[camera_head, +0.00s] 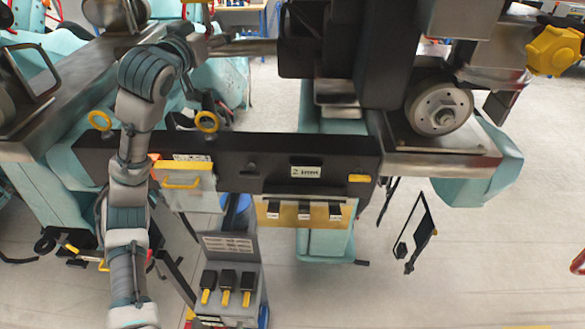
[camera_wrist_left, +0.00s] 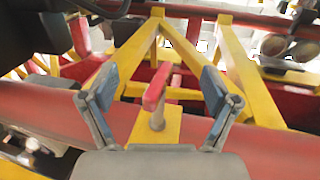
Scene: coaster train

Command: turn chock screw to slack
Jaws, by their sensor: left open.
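A red bar handle (camera_wrist_left: 156,87) stands on a yellow block (camera_wrist_left: 155,126) in the left wrist view. It looks like the chock screw, but I cannot be sure. My left gripper (camera_wrist_left: 158,82) is open, with its blue-grey fingers apart on either side of the handle; nothing shows clamped between them. In the head view my left arm rises on the left and bends towards the back, where the left gripper (camera_head: 203,42) is small and partly unclear. I cannot make out the handle in the head view. My right gripper is not in view.
A red tube (camera_wrist_left: 52,105) and yellow struts (camera_wrist_left: 243,72) surround the handle. A dark panel beam (camera_head: 265,147) with yellow rings crosses the head view. A yellow star knob (camera_head: 555,49) and a round wheel (camera_head: 438,107) are at the right. Pale floor (camera_head: 480,250) is open at lower right.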

